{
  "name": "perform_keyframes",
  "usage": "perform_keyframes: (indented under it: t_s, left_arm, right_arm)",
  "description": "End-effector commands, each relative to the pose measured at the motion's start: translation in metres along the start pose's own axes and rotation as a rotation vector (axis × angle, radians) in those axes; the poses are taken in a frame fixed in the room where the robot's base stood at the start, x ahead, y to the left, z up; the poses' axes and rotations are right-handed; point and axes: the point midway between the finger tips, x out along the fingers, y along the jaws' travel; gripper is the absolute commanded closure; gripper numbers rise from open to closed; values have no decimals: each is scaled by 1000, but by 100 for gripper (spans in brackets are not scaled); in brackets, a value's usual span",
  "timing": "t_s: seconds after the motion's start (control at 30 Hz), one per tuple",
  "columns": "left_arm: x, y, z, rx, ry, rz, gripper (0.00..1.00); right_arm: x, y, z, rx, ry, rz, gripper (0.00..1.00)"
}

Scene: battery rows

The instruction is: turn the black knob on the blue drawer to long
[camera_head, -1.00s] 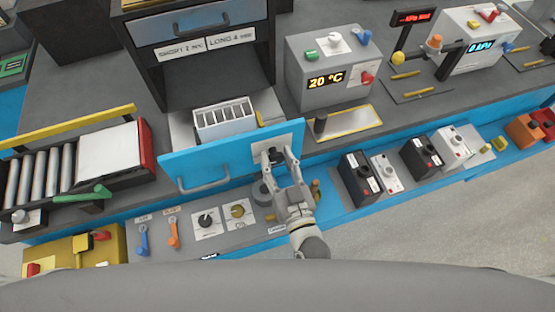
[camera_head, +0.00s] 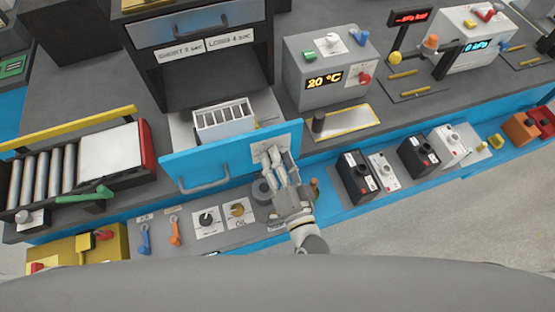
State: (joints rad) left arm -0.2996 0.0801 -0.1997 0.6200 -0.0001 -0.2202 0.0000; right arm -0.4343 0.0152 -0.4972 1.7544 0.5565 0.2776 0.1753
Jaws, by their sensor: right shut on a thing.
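The blue drawer (camera_head: 228,150) stands pulled out below the dark cabinet, with a grey handle (camera_head: 203,184) on its front. A light grey plate (camera_head: 287,139) is at the right end of the drawer front. My right gripper (camera_head: 273,155) is at this plate, its fingers shut on the black knob, which the fingers hide almost wholly. I cannot read the knob's setting. A white slotted box (camera_head: 224,119) sits inside the drawer. My left gripper is not in view.
Labels reading SHORT and LONG (camera_head: 230,39) are on the cabinet above. A grey box showing 20 °C (camera_head: 327,66) stands to the right. Small dials (camera_head: 207,221) and black and white blocks (camera_head: 357,176) sit on the lower ledge near my right arm.

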Motion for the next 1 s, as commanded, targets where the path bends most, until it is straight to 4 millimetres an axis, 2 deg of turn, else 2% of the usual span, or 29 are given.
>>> perform_keyframes:
  t_s: [0.3,0.83,0.87,1.0]
  left_arm:
    - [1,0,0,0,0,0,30]
    - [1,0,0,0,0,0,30]
    - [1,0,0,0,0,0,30]
    - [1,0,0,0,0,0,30]
  right_arm:
    - [0,1,-1,119,3,-1,86]
    - [0,1,-1,142,3,-1,86]
    - [0,1,-1,141,3,-1,61]
    - [0,1,-1,141,2,-1,43]
